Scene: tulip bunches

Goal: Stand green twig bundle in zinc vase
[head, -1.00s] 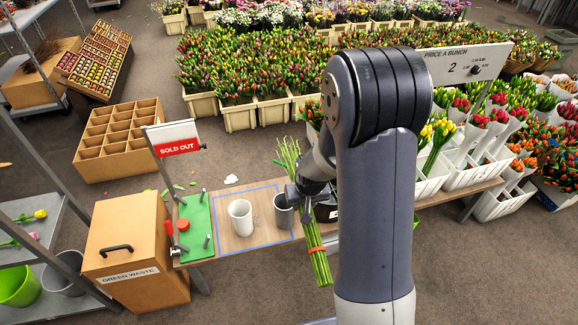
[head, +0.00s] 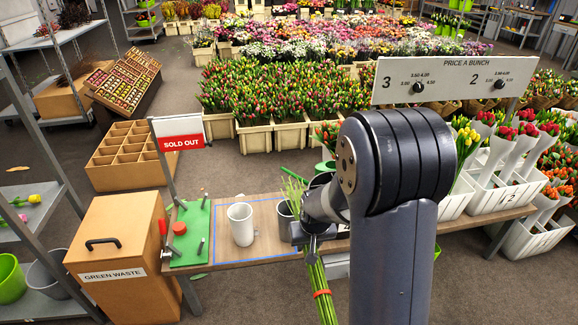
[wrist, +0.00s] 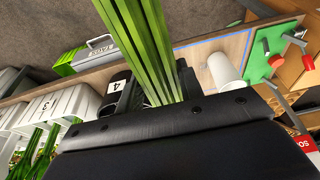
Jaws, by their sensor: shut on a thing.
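The green twig bundle (head: 316,282) has a red band. It is held by my gripper (head: 309,238), slightly tilted, tops up and stems hanging below the jaws in front of the table's near edge. In the wrist view the green stems (wrist: 146,45) run up out of frame from the jaws. The bundle is outside the vase. Whether the gripper touches the vase cannot be told.
A white mug (head: 241,225) stands left of the vase, inside a blue outline on the table (head: 230,262). A green board (head: 188,240) with pegs and a SOLD OUT sign (head: 180,142) stand farther left. White tulip crates (head: 490,185) are at right.

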